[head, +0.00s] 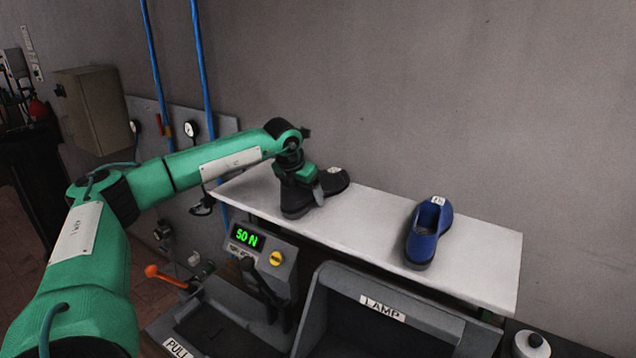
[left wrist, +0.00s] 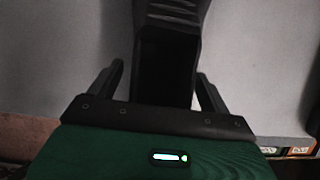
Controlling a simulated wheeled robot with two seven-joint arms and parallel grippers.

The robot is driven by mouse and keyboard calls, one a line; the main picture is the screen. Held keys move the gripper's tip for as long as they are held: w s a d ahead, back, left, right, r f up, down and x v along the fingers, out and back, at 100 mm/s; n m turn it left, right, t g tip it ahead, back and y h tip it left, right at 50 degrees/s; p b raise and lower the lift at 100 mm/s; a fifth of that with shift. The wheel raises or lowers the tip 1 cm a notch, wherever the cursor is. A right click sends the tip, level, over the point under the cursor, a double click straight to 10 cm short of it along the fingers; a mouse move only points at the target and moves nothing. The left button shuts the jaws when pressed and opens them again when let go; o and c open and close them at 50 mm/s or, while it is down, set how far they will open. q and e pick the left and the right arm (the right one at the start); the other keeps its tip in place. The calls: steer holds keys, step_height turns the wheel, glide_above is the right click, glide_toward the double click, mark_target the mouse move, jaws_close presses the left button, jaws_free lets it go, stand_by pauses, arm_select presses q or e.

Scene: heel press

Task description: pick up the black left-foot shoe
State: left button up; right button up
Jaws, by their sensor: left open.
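The black shoe (head: 336,183) lies on the white shelf (head: 375,222), with a small pale tag at its far end. My left gripper (head: 302,190) is over it from above and hides its middle. In the left wrist view the dark shoe (left wrist: 168,18) runs between the two open fingers of my left gripper (left wrist: 161,78), with a gap visible on the left side. Contact on the right side is hard to tell. I cannot read the tag, so left or right foot is unclear. My right gripper is not in view.
A blue shoe (head: 428,235) stands on the shelf to the right, with free room between. Below are a control box reading 50 N (head: 262,262), an orange-knobbed lever (head: 153,271) and a grey housing labelled LAMP (head: 385,318). The wall is close behind the shelf.

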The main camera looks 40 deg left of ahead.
arm_select(q)
steer(key=c, duration=1.1)
steer(key=shift+c, duration=0.3)
steer(key=shift+r, duration=0.15)
steer(key=shift+r+b, duration=0.4)
steer(key=shift+r, duration=0.15)
step_height(320, 180, up, 19)
steer(key=b, duration=0.4)
steer(key=shift+b, duration=0.4)
